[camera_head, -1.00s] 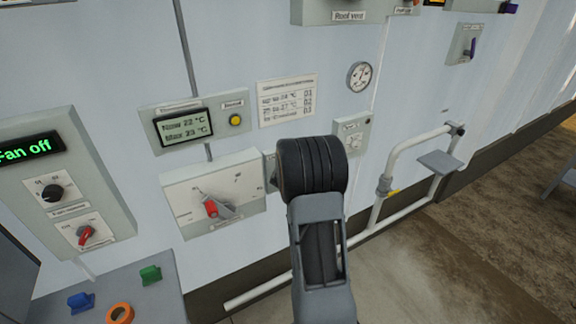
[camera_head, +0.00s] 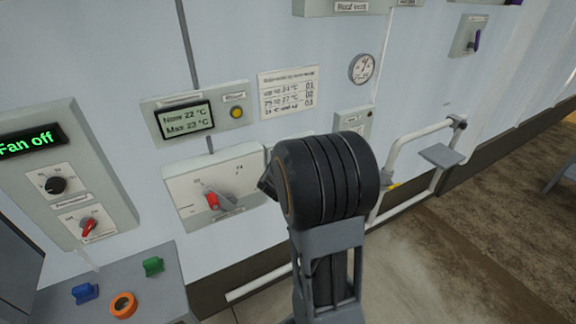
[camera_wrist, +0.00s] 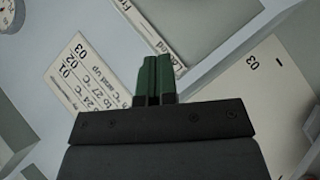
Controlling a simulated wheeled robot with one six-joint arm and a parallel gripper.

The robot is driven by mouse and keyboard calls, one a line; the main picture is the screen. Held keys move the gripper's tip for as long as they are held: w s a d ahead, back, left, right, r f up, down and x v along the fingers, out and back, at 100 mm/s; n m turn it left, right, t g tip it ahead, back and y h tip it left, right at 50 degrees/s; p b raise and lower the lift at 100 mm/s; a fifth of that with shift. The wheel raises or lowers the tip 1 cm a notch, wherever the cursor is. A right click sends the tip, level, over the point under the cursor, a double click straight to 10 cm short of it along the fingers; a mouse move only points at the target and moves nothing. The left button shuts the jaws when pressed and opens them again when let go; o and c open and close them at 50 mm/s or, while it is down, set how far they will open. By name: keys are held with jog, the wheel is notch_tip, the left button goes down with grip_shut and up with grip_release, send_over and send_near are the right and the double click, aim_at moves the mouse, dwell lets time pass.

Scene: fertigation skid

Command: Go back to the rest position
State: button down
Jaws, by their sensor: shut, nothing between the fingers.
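My gripper (camera_wrist: 155,78) shows in the wrist view with its two green fingers together and nothing between them. It points toward the pale wall panel and touches nothing that I can see. In the head view my arm stands upright in the middle, and its dark joint hides the gripper. Behind it, a box with a red-handled rotary selector (camera_head: 213,200) is partly covered. In the wrist view a white plate marked 03 (camera_wrist: 258,95) lies to the right of the fingers, and the printed sheet (camera_wrist: 85,72) lies to the left.
A display box (camera_head: 186,121) with a yellow button is above the selector. The "Fan off" box (camera_head: 60,170) is at left, above a grey bench with a blue piece (camera_head: 85,292), a green piece (camera_head: 153,266) and an orange ring (camera_head: 123,305). White pipework (camera_head: 425,160) is right of my arm.

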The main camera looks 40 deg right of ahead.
dwell(0.4)
jog(key=s+a+f+m+g+y, duration=0.1)
jog(key=s+a+f+m+y, duration=0.1)
jog(key=a+y, duration=0.45)
jog(key=s+a+f+m+g+y, duration=0.1)
jog(key=s+a+m+g+y, duration=0.15)
jog(key=a, duration=0.65)
jog(key=s+a+r, duration=0.4)
jog(key=s, duration=0.3)
jog(key=s+a+r+y, duration=0.1)
jog(key=s+a+r, duration=0.3)
jog(key=s, duration=0.3)
jog(key=shift+a+r+n+g, duration=0.25)
jog(key=shift+a+n+g, duration=0.05)
jog(key=shift+n+g, duration=0.15)
